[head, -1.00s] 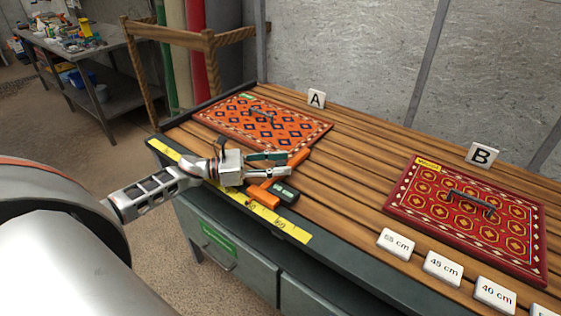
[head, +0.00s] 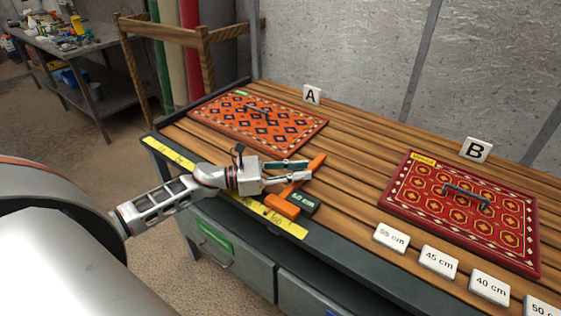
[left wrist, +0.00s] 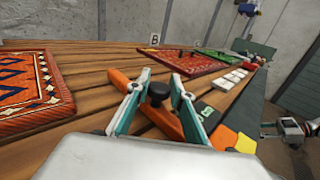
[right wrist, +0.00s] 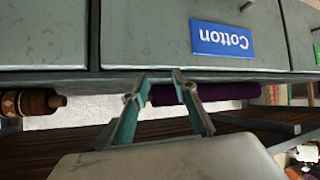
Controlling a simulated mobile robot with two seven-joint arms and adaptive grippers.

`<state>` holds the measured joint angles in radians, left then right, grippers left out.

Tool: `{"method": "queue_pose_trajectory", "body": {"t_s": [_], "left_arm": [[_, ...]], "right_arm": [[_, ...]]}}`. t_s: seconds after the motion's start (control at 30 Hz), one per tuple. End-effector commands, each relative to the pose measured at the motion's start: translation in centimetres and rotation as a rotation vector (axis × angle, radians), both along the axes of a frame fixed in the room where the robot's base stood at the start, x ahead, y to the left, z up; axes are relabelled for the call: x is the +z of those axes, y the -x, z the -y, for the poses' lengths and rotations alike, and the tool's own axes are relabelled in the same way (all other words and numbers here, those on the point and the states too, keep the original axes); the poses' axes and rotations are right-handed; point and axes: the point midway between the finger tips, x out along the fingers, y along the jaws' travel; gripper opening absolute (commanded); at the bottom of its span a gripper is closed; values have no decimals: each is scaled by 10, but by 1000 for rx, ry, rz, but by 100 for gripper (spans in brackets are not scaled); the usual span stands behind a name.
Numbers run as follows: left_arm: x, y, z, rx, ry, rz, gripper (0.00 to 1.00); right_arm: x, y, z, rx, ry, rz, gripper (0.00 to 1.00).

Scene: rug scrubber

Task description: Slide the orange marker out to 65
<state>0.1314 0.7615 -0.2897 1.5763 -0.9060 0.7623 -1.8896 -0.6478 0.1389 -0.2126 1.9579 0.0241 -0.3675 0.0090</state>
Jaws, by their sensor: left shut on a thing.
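The orange marker (head: 283,205) lies across the yellow ruler (head: 170,154) near the ruler's right end. Its orange arm reaches back over the wooden slats, and a dark block with a small green readout, perhaps "60 cm", is on it. My left gripper (head: 309,170) is over the marker. In the left wrist view, its fingers (left wrist: 158,88) are around the black knob (left wrist: 158,92) on the orange marker (left wrist: 128,82). The fingers partly hide the marker. My right gripper (right wrist: 160,76) is open and empty below a drawer front, outside the head view.
An orange rug (head: 260,122) by sign A (head: 312,94) and a red rug (head: 465,210) by sign B (head: 476,149) lie on the slatted bench. Several white cm cards (head: 438,262) stand along its front edge. A blue "Cotton" label (right wrist: 222,39) is near my right gripper.

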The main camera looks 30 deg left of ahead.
Motion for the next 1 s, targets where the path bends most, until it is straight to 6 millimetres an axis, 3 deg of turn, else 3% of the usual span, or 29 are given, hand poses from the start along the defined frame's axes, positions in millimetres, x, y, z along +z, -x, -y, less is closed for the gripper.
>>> {"method": "queue_pose_trajectory", "body": {"t_s": [0.1,0.3,0.67,0.7,0.73,1.0], "left_arm": [[0,4,36,-3,1,-2,0],[-1,6,68,-1,-1,-2,0],[-2,6,71,2,-1,-3,0],[-2,6,71,2,-1,-3,30],[-2,6,71,2,-1,-3,37],[-1,6,71,2,-1,-2,40]], "right_arm": [[6,-1,0,0,0,3,28],[12,-2,0,0,-1,8,28],[12,-3,0,0,-1,9,28],[12,-3,0,0,-1,9,28],[12,-3,0,0,-1,9,28],[11,-2,0,0,-1,6,28]]}}
